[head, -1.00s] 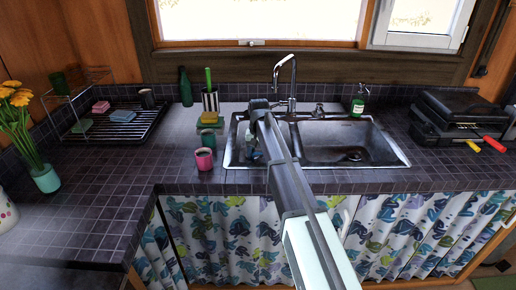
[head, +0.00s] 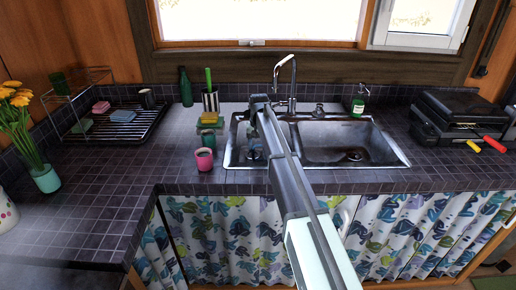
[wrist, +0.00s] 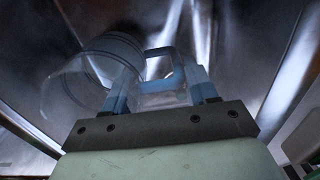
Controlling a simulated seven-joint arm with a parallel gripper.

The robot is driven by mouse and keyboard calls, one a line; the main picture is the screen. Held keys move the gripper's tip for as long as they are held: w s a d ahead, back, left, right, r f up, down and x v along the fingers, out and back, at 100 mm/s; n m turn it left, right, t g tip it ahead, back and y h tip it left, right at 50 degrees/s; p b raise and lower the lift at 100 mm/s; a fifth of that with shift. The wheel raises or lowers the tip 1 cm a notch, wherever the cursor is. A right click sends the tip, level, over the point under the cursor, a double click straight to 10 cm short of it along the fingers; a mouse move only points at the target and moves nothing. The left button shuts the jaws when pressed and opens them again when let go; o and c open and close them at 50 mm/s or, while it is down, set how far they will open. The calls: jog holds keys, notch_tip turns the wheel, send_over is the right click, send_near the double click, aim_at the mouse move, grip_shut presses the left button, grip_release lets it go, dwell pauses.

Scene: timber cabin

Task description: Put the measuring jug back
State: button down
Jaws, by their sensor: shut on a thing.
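The measuring jug (wrist: 72,88) is clear and see-through, with a handle and faint rings around its body. It shows in the wrist view, lying tilted to the left of centre. My gripper (wrist: 160,82) has its two bluish fingers at the jug's handle and is shut on it. Around the jug are the shiny metal walls of the sink. In the head view, my gripper (head: 253,148) reaches down into the left basin of the sink (head: 330,160). My arm hides most of the jug there.
A pink mug (head: 205,160) and a dark green mug (head: 208,139) stand left of the sink. A dish rack (head: 125,128) with sponges and a cup is further left. A soap bottle (head: 358,103) stands behind the sink. A black grill (head: 460,118) is at the right. The right basin is empty.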

jog(key=shift+w+f, duration=0.45)
jog(key=shift+f, duration=0.2)
jog(key=shift+c, duration=1.6)
grip_release()
notch_tip(320, 180, up, 12)
jog(key=shift+d, duration=0.1)
